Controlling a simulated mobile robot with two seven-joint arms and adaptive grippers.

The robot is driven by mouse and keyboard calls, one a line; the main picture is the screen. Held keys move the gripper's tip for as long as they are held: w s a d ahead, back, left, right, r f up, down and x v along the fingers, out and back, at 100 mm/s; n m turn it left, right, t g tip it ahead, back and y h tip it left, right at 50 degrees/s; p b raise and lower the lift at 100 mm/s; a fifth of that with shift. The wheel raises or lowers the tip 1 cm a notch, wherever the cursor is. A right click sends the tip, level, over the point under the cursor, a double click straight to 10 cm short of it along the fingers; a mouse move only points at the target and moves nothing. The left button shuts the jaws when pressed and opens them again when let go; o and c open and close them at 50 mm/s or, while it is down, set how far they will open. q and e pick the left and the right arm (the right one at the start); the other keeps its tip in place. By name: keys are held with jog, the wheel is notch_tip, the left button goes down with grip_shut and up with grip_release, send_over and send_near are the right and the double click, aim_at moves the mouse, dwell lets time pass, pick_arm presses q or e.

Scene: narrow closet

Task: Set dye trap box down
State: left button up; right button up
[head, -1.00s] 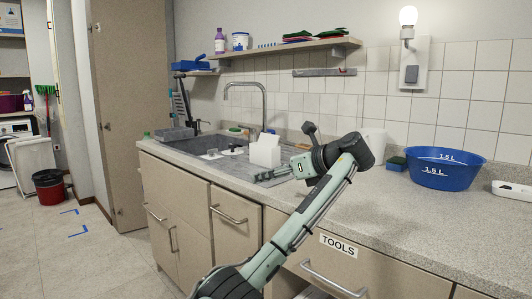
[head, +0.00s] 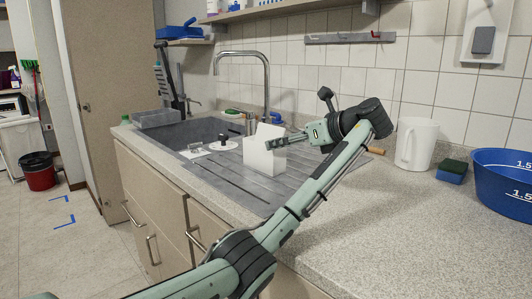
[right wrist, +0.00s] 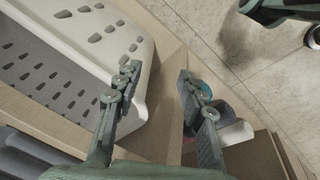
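The dye trap box appears to be the white open-topped box (head: 262,160) on the grey ribbed drainboard (head: 300,178) beside the sink. It looks upright, with a raised flap at its top. My left gripper (head: 272,143) is at the upper right of the box and overlaps it in the head view. I cannot tell whether its fingers touch the box or how far apart they are. My right gripper (right wrist: 160,98) is open and empty, above a wooden edge next to a pale perforated basket (right wrist: 130,45).
The faucet (head: 266,75) rises behind the box, and a white piece with a black knob (head: 222,140) lies left of it. A white jug (head: 416,143), a sponge (head: 453,171) and a blue basin (head: 505,185) stand to the right. The front right counter is clear.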

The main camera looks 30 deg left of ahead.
aim_at(264, 155)
pick_arm(q)
jog(key=shift+w+a, duration=0.1)
jog(key=shift+a, duration=0.2)
jog(key=x, duration=0.6)
jog(key=shift+s+a+f+p, duration=0.1)
jog(key=shift+s+a+p, duration=0.1)
jog(key=shift+p, duration=0.15)
jog(key=shift+w+a+f, duration=0.1)
jog(key=shift+a, duration=0.2)
jog(key=c, duration=1.2)
jog(key=shift+c, duration=1)
pick_arm(e)
jog(key=shift+s+d+f, duration=0.2)
jog(key=shift+s+f, duration=0.8)
jog(key=shift+f, duration=0.25)
